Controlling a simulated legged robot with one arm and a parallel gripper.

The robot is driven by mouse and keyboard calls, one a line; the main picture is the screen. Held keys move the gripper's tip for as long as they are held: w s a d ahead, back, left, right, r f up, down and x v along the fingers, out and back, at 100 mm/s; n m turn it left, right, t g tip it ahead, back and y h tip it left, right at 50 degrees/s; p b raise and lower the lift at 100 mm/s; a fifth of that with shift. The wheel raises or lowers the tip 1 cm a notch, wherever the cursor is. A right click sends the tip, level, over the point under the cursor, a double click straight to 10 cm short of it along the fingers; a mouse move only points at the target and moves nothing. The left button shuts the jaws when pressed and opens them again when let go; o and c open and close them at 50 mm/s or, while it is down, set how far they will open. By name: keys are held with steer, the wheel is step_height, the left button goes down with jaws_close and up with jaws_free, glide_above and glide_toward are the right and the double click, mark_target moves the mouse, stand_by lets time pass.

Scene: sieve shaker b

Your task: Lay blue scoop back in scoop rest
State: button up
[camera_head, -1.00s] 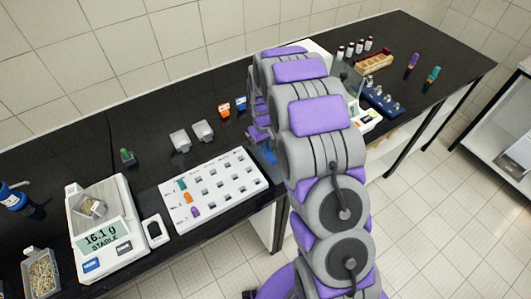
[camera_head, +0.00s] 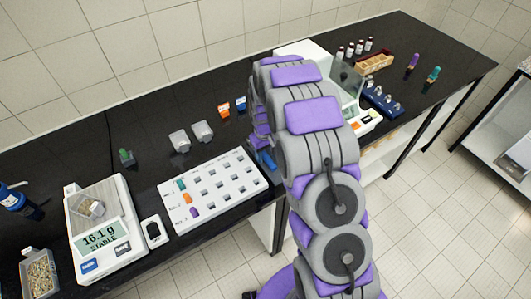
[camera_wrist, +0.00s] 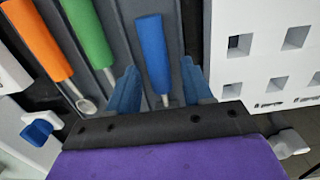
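In the wrist view the blue scoop (camera_wrist: 151,50) lies in the right-hand channel of the dark grey scoop rest (camera_wrist: 113,32). Its handle shows, and a short piece of metal shaft at its lower end; its bowl is hidden behind my gripper's edge. My gripper (camera_wrist: 160,82) has its two blue fingers on either side of the scoop, apart, with a gap on each side of the handle. It looks open. An orange scoop (camera_wrist: 36,38) and a green scoop (camera_wrist: 88,34) lie in the channels to the left.
The white block with square holes (camera_wrist: 270,45) stands close on the right of the rest; it also shows in the head view (camera_head: 218,188). A balance (camera_head: 107,232) reading 16.1 g stands at left.

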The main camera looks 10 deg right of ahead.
mark_target(265, 155)
step_height(265, 155, up, 12)
steer(key=p, duration=0.1)
steer(key=s+r, duration=0.7)
steer(key=s, duration=0.1)
steer(key=s+r+m, duration=0.1)
steer(key=s+r, duration=0.2)
steer(key=s, duration=1.2)
steer(key=s+r+m+g, duration=0.1)
steer(key=s+r, duration=0.3)
steer(key=s, duration=1.2)
steer(key=shift+s+a+r+m, duration=0.15)
steer(key=shift+s+a+m, duration=0.2)
steer(key=shift+m, duration=0.45)
steer(key=shift+w, duration=0.1)
